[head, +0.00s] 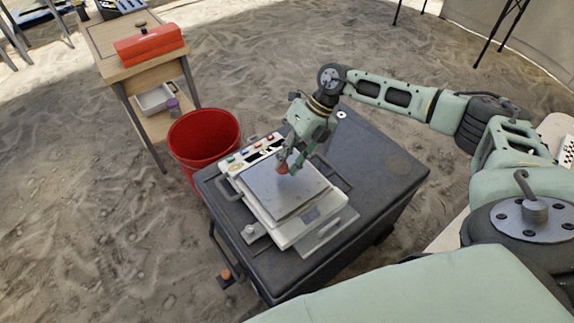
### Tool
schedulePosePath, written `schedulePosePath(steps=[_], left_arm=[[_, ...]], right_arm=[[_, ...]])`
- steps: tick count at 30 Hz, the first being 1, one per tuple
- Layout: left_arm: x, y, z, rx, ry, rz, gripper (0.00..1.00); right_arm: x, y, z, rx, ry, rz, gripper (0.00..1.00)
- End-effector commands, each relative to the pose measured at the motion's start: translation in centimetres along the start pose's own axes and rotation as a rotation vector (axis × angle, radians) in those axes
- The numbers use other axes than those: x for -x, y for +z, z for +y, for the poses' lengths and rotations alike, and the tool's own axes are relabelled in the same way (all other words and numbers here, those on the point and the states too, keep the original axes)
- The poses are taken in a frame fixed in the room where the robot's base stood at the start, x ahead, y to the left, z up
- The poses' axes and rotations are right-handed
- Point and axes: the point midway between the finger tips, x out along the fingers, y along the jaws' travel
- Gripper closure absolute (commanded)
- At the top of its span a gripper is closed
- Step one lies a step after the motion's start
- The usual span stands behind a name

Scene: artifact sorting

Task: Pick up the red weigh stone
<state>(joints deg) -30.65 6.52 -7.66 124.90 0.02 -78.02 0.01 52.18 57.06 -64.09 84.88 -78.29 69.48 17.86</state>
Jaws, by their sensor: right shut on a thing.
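The red weigh stone (283,168) is a small reddish lump over the grey plate of the scale (276,208). My right gripper (288,162) reaches down from the upper right and is shut on the stone. The fingers cover part of the stone. I cannot tell whether the stone touches the plate or is just above it. My left gripper is not in view.
The scale stands on a dark case (390,178). A red bucket (205,140) stands on the sand to the left of the case. A wooden stand (105,42) with a red toolbox (150,46) is at the upper left. Open sand lies behind.

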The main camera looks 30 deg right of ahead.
Motion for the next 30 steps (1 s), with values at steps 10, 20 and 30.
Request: schedulePosePath(steps=[10, 20, 30], left_arm=[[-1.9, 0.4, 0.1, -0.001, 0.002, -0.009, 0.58], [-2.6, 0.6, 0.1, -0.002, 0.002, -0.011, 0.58], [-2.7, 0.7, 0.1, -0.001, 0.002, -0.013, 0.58]], right_arm=[[0.8, 5.5, 7.2, 0.005, 0.005, -0.003, 1.0], [1.3, 7.8, 10.1, 0.003, 0.004, -0.002, 1.0], [1.6, 7.4, 12.5, 0.127, 0.004, 0.073, 1.0]])
